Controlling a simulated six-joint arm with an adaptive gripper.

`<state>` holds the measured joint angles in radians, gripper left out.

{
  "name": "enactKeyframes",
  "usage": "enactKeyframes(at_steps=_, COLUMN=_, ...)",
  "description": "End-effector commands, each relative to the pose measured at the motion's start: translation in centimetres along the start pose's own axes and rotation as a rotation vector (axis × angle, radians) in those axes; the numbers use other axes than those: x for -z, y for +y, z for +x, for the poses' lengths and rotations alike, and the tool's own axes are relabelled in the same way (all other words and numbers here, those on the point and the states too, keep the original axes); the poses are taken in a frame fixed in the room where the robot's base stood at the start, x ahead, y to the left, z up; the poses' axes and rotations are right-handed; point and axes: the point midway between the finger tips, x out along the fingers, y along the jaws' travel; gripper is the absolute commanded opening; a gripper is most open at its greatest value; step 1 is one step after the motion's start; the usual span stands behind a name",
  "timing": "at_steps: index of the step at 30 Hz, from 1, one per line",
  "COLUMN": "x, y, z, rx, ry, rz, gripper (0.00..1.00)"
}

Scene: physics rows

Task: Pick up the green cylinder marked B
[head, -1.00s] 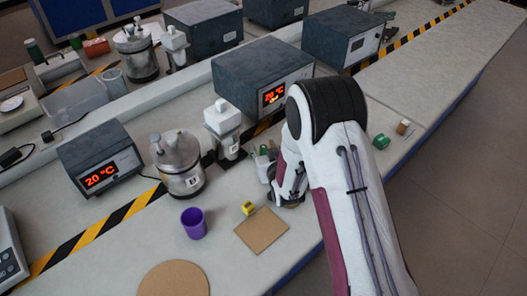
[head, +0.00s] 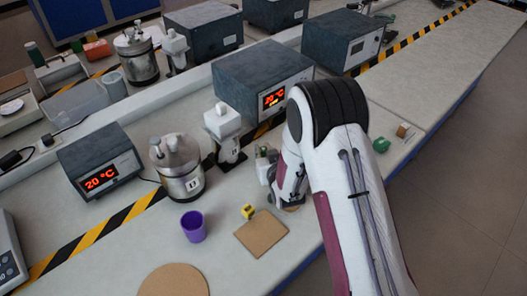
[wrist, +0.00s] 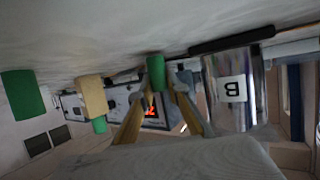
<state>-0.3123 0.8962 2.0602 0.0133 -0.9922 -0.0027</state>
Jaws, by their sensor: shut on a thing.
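A small green cylinder (wrist: 156,72) sits between the fingertips of my gripper (wrist: 163,88) in the wrist view. My gripper is shut on it. No letter can be read on its visible side. In the head view my own arm hides most of the gripper, and the held cylinder cannot be made out clearly there. Another green cylinder (head: 381,145) lies on the bench to the right of my arm.
A metal vessel (head: 178,168) and a white-topped device (head: 224,130) stand left of my gripper. A purple cup (head: 193,226), a yellow block (head: 248,211) and a brown square mat (head: 261,233) are nearer. A heater box (head: 262,83) stands behind.

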Motion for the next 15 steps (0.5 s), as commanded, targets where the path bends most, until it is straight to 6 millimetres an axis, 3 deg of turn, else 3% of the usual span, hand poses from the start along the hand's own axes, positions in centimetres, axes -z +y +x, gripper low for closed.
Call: enactKeyframes(at_steps=15, x=4.9, y=0.0, z=-2.0, rx=0.0, ry=0.003, rz=0.0, gripper=0.0)
